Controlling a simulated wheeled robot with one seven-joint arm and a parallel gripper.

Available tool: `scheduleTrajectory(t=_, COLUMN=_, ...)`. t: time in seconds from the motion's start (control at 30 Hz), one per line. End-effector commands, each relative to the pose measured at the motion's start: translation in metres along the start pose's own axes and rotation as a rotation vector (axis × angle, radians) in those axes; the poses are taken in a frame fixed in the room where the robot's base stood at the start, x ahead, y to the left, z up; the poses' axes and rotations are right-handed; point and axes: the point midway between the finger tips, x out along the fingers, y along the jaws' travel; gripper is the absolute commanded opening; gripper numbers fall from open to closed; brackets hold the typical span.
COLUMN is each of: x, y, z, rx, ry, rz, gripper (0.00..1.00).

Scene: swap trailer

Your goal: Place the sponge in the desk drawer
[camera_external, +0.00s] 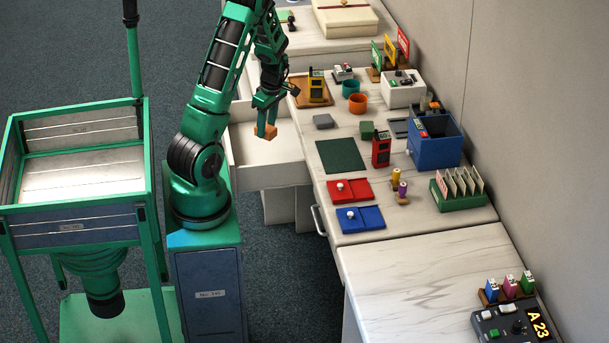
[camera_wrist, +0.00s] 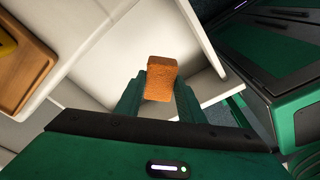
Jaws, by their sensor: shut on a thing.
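The sponge (camera_external: 265,131) is a small orange block. My gripper (camera_external: 266,122) is shut on it and holds it over the open desk drawer (camera_external: 268,152), which is white inside and sticks out from the left side of the desk. In the wrist view the sponge (camera_wrist: 161,78) sits between the two green fingers of my gripper (camera_wrist: 160,95), with the white drawer interior (camera_wrist: 200,90) behind it. The drawer looks empty where it shows. The gap between sponge and drawer floor is hard to judge.
The desk (camera_external: 310,150) carries a wooden tray (camera_external: 312,90) with a yellow device, a grey block (camera_external: 323,121), a dark green mat (camera_external: 341,156), red and blue boxes, and a blue bin (camera_external: 434,140). My green frame stands left of the desk.

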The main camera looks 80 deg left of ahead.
Motion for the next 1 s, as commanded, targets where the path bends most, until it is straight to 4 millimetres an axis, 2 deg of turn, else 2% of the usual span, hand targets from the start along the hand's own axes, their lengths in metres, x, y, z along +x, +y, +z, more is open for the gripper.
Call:
scheduleTrajectory(t=0.03, x=0.011, y=-0.001, z=0.001, rx=0.000, ry=0.000, rz=-0.004, gripper=0.14)
scheduleTrajectory(t=0.27, x=0.036, y=0.000, z=0.005, rx=-0.001, ry=0.001, rz=-0.001, gripper=0.14)
scheduleTrajectory(t=0.5, x=0.074, y=-0.001, z=0.011, rx=0.000, ry=0.000, rz=-0.004, gripper=0.14)
scheduleTrajectory(t=0.83, x=0.098, y=0.000, z=0.015, rx=0.000, ry=0.000, rz=-0.002, gripper=0.14)
scheduleTrajectory(t=1.0, x=0.120, y=-0.001, z=0.018, rx=0.000, ry=0.001, rz=-0.003, gripper=0.14)
